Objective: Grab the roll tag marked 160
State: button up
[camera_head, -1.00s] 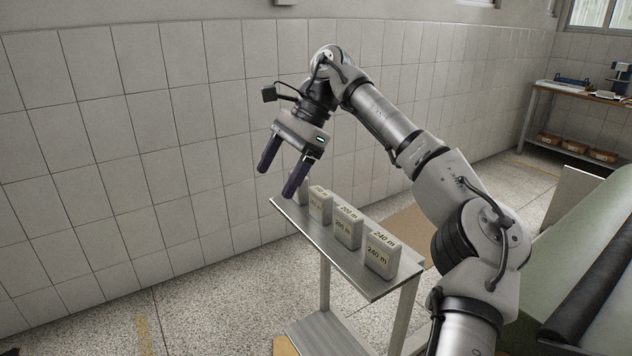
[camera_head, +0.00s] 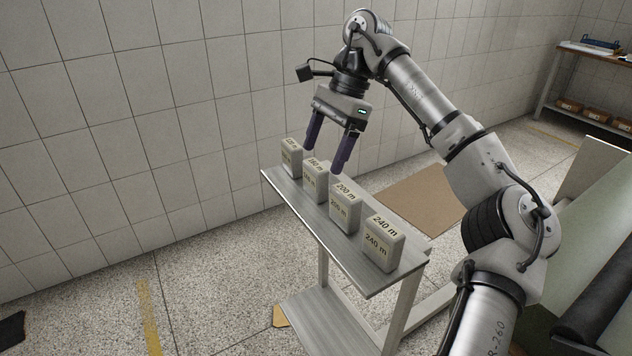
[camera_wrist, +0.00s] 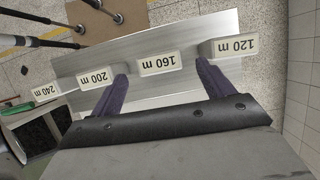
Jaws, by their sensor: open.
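The 160 m tag (camera_head: 315,182) is a pale grey block, second from the far end of a row on a narrow metal shelf (camera_head: 310,222). It also shows in the wrist view (camera_wrist: 159,63), upside down, between my two fingers in the picture. My gripper (camera_head: 327,160) is open and empty, its dark purple fingers pointing down around and above the 160 m tag. In the wrist view my fingertips (camera_wrist: 163,72) appear to either side of it. I cannot tell whether they touch any block.
The 120 m block (camera_head: 291,158) stands at the far end. The 200 m block (camera_head: 345,207) and the 240 m block (camera_head: 384,245) stand nearer, with small gaps. A tiled wall (camera_head: 130,130) lies behind. The shelf's front-left strip is bare.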

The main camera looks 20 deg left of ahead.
aim_at(319, 164)
jog(key=shift+p+x, duration=0.75)
jog(key=shift+x, duration=2)
jog(key=shift+c, duration=0.4)
jog(key=c, duration=1)
